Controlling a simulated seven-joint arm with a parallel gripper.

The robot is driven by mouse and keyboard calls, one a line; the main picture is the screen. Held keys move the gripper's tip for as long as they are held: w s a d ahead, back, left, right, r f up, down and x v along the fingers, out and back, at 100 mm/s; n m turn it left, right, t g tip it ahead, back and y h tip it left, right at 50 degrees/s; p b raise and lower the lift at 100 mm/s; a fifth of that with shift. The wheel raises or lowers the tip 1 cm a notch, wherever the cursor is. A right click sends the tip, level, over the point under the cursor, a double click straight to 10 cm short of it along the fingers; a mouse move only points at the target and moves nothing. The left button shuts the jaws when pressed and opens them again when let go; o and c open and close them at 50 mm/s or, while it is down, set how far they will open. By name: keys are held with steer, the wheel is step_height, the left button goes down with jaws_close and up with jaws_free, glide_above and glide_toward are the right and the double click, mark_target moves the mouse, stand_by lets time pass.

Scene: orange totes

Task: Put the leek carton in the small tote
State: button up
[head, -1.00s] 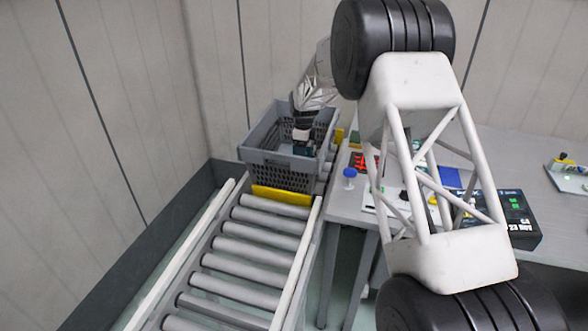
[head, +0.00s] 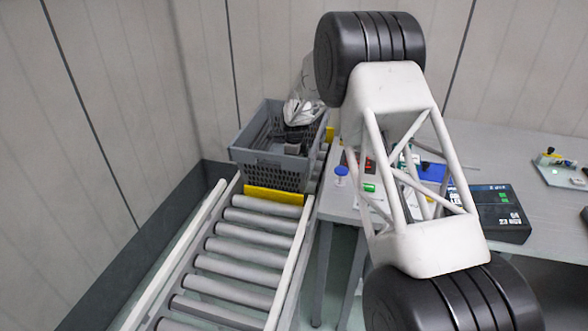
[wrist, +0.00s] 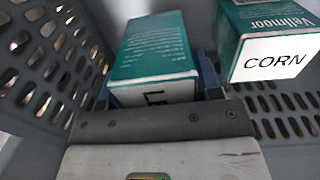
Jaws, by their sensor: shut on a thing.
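The leek carton (wrist: 153,50) is a teal and white box in the wrist view. Its white end shows the letters "Le", and the rest of that label is hidden behind my gripper. My gripper (wrist: 155,88) is shut on it, with a finger along each side. In the head view my gripper (head: 293,146) reaches down inside a grey crate-like tote (head: 268,172) with slotted walls. The carton is hard to make out there. I cannot tell whether the carton touches the tote floor.
A teal carton marked CORN (wrist: 272,50) is in the tote, right of the held carton. The tote stands on a roller conveyor (head: 250,235) by a yellow stop (head: 275,196). A grey table (head: 535,225) with a dark box (head: 497,212) is at the right.

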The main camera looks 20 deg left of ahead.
steer(key=shift+f, duration=1.85)
steer(key=shift+f, duration=0.1)
steer(key=o, duration=1.1)
step_height(320, 180, up, 12)
steer(key=shift+r, duration=0.1)
